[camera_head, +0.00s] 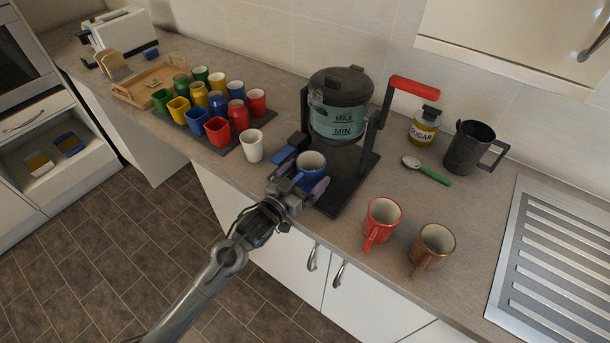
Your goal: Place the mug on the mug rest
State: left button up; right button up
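The blue mug (311,161) is upright at the front of the coffee machine, at or just over the near-left part of its dark base plate (352,187), which looks like the mug rest. I cannot tell whether the mug touches the plate. My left gripper (304,177) comes from the front left, with its fingers on either side of the mug, and appears shut on it. The fingers hide the mug's lower part. The machine's glass pot (341,118) stands above and behind the mug. My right gripper is not in view.
A red mug (382,222) and a brown mug (432,248) stand right of the machine. A white cup (252,145) and a tray of coloured cups (199,128) are left. A red lever (415,88), sugar jar (425,126), spoon (427,170) and metal jug (468,147) are at right.

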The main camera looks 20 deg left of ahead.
pick_arm(q)
jog(key=shift+r, duration=0.2)
jog(key=v, duration=1.2)
jog(key=s+f+g+y, duration=0.1)
jog(key=s+f+g, duration=0.3)
jog(key=s, duration=0.4)
jog(key=s+f+g+y, duration=0.2)
jog(key=s+f+g, duration=0.3)
jog(key=s, duration=0.3)
jog(key=s+f+n+g+y, duration=0.1)
jog(key=s+f+g, duration=0.3)
jog(key=s+f, duration=0.3)
jog(key=shift+s+g, duration=0.3)
jog(key=shift+s, duration=0.6)
